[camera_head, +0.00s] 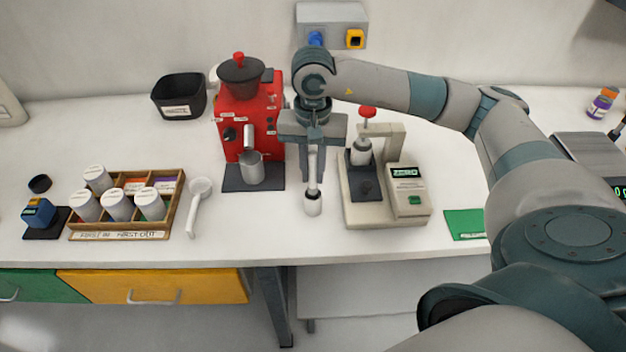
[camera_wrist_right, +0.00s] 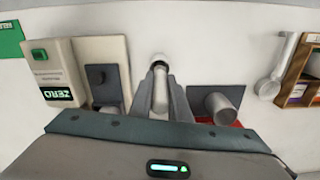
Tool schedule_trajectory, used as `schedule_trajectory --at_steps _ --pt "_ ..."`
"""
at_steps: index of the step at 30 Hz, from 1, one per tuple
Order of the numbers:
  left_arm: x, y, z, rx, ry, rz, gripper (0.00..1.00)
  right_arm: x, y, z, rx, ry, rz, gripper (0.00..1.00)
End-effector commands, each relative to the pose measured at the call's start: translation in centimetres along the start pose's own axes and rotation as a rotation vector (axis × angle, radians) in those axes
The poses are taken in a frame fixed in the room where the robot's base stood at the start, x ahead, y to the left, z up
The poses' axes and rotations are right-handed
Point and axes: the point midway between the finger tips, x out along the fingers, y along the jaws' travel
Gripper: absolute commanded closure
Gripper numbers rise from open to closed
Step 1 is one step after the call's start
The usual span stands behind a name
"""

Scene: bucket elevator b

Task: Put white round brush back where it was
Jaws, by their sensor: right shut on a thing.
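The white round brush (camera_head: 313,203) hangs about upright between the fingers of my right gripper (camera_head: 313,178), its wider round end down. In the right wrist view the brush (camera_wrist_right: 160,92) shows between the two grey fingers, its round end pointing away from the wrist. My right gripper is shut on its handle, over the counter between the red grinder (camera_head: 262,124) and the beige press with scale (camera_head: 379,215). Whether the brush's lower end touches the counter or is just above it, I cannot tell. My left gripper is not in view.
A metal cup (camera_head: 251,168) stands on a dark mat left of the brush. Further left are a white scoop (camera_head: 197,200) and a wooden box (camera_head: 178,212) of jars. A green card (camera_head: 465,224) lies right of the press. The counter strip in front is clear.

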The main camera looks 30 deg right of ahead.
Motion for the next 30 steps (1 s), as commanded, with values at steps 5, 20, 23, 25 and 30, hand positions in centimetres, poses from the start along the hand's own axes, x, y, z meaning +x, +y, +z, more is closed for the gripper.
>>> schedule_trajectory --at_steps 5,20,23,25,30 --pt "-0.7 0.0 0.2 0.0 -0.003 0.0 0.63 1.0 0.1 0.1 0.001 -0.003 0.003 1.0" --pt "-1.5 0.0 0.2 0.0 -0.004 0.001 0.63 3.7 0.0 0.0 0.0 0.0 0.0 1.0" --pt "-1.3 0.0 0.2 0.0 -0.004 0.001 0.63 3.9 0.0 0.0 0.0 0.0 0.0 1.0" --pt "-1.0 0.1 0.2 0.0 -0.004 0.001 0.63 4.1 0.0 0.0 0.0 0.0 0.0 1.0" --pt "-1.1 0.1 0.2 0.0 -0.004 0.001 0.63 4.0 0.0 0.0 0.0 0.0 0.001 0.65"
